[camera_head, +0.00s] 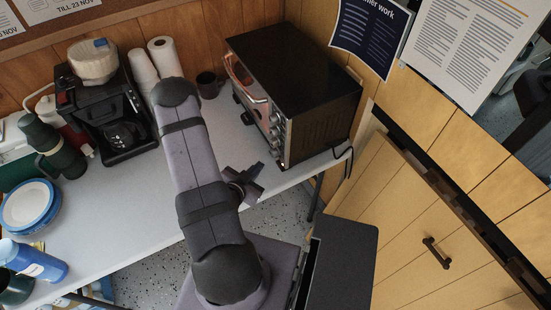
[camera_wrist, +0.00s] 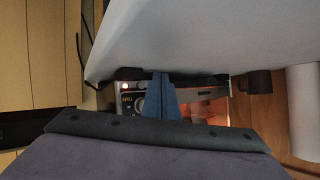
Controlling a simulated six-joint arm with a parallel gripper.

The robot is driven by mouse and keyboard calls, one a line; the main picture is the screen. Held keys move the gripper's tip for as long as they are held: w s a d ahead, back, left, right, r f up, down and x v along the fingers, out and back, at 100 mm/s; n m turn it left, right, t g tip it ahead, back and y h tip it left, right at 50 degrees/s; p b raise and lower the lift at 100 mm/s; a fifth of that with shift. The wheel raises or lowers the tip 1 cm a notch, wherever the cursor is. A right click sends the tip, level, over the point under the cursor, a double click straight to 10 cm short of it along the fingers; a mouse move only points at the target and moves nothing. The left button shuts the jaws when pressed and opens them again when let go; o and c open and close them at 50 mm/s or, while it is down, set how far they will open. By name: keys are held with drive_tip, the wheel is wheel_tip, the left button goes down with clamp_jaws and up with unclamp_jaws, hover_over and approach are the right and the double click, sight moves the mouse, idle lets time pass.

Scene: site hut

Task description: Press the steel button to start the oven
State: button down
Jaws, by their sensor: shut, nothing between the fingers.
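The black oven (camera_head: 300,65) stands at the right end of the white table, with a glowing window and a column of round controls on its front. The oven front also shows upside down in the wrist view (camera_wrist: 130,105). There a small bright round spot, likely the steel button (camera_wrist: 124,86), sits left of my fingers, near the table side of the panel. My gripper (camera_head: 255,177) is in front of the oven near the table's front edge, apart from the panel. Its fingers (camera_wrist: 162,78) are shut and empty, and cover part of the oven front.
Plates (camera_head: 30,207) and a blue bottle (camera_head: 35,262) are at far left. The table (camera_head: 130,205) before the oven is clear.

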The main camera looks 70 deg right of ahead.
drive_tip(key=shift+w+a, duration=0.8)
drive_tip(key=shift+w, duration=0.05)
idle(0.3)
